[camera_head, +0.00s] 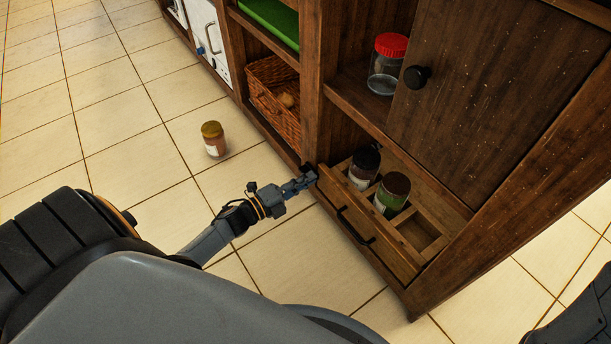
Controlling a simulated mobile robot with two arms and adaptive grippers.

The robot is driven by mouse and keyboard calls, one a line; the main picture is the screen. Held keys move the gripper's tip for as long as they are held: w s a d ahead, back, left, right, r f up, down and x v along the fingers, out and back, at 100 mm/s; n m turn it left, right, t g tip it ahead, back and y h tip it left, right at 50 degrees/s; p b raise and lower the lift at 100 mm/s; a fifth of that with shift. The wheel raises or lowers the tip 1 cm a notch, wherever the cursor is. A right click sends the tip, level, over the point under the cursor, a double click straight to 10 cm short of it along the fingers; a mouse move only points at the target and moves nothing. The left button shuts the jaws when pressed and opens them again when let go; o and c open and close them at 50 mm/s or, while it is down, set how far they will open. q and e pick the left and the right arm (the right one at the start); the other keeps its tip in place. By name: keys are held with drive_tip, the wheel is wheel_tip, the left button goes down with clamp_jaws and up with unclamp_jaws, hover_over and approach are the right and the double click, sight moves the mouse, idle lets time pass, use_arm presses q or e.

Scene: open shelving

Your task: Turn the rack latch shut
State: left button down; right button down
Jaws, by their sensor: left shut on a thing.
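My left gripper (303,182) is at the left front corner of the pulled-out wooden rack (375,240), beside the cabinet post. It is shut on a small dark piece there, which looks like the rack latch (308,170); the fingers hide much of it, so I cannot tell its angle. The rack has dividers and a dark bar handle (356,228). In its compartments stand a dark-lidded jar (364,168) and a jar with a brown top and green label (391,194). My right gripper is out of view.
A jar with a yellow-brown lid (213,139) stands on the tiled floor left of the cabinet. A red-lidded jar (387,66) is on the shelf above the rack, beside a wooden door (480,90). A wicker basket (275,98) fills a left bay.

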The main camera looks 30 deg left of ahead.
use_arm(q)
drive_tip(key=shift+f, duration=0.1)
drive_tip(key=c, duration=1.4)
unclamp_jaws()
drive_tip(key=shift+c, duration=0.2)
drive_tip(key=v, duration=1.2)
drive_tip(key=shift+s+a, duration=0.1)
